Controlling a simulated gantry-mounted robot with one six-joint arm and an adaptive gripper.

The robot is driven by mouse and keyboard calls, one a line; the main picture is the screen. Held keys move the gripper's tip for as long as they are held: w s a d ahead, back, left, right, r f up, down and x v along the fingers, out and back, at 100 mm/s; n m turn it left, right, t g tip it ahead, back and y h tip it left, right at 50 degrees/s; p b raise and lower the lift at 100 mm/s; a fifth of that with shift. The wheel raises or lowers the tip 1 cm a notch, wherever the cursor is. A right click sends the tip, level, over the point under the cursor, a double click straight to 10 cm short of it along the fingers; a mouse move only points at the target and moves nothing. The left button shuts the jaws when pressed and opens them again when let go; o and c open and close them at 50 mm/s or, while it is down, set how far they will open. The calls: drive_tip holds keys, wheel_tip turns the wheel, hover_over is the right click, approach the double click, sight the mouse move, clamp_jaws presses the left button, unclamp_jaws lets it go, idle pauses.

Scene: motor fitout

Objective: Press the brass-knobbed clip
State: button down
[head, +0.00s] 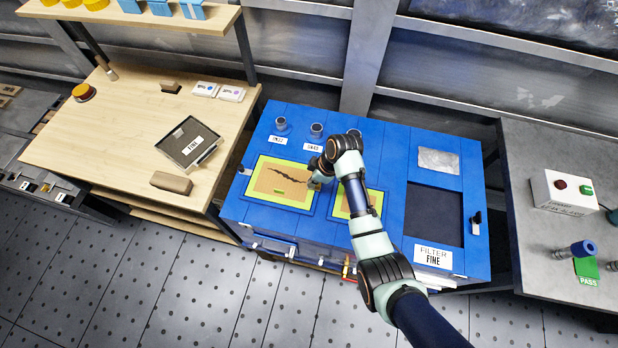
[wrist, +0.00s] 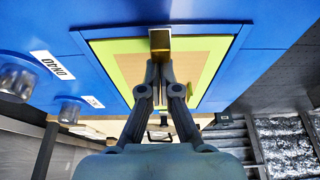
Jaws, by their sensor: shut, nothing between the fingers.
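My gripper (head: 318,178) reaches down at the right edge of the left yellow-green framed panel (head: 262,199) on the blue cabinet. In the wrist view its two fingers (wrist: 160,72) are shut together with nothing between them. A brass-coloured block (wrist: 159,39), seemingly the clip's knob, stands right at the fingertips on the panel's edge. I cannot tell whether the tips touch it or how far the clip is pressed. The clip is mostly hidden by my gripper in the head view. A dark crack-like mark crosses the left panel.
A second framed panel (head: 341,205) is partly behind my arm. Knobs (head: 316,130) line the cabinet's back. A dark opening (head: 434,215) lies to the right. A wooden bench (head: 100,145) with a dark tray (head: 188,143) is left; a grey table (head: 540,150) with a button box (head: 566,193) is right.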

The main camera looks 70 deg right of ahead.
sight(320, 184)
drive_tip(key=s+p, duration=0.2)
drive_tip(key=s, duration=0.1)
drive_tip(key=shift+s+d+r, duration=0.2)
drive_tip(key=shift+w+f, duration=0.1)
drive_tip(key=shift+f, duration=0.1)
drive_tip(key=shift+w, duration=0.15)
drive_tip(key=w, duration=0.1)
drive_tip(key=w+r, duration=0.1)
drive_tip(key=w, duration=0.2)
drive_tip(key=shift+a+r, duration=0.15)
drive_tip(key=shift+r, duration=0.1)
drive_tip(key=p+v, duration=0.2)
drive_tip(key=v, duration=0.7)
drive_tip(key=shift+s+f, duration=0.15)
drive_tip(key=shift+s, duration=0.1)
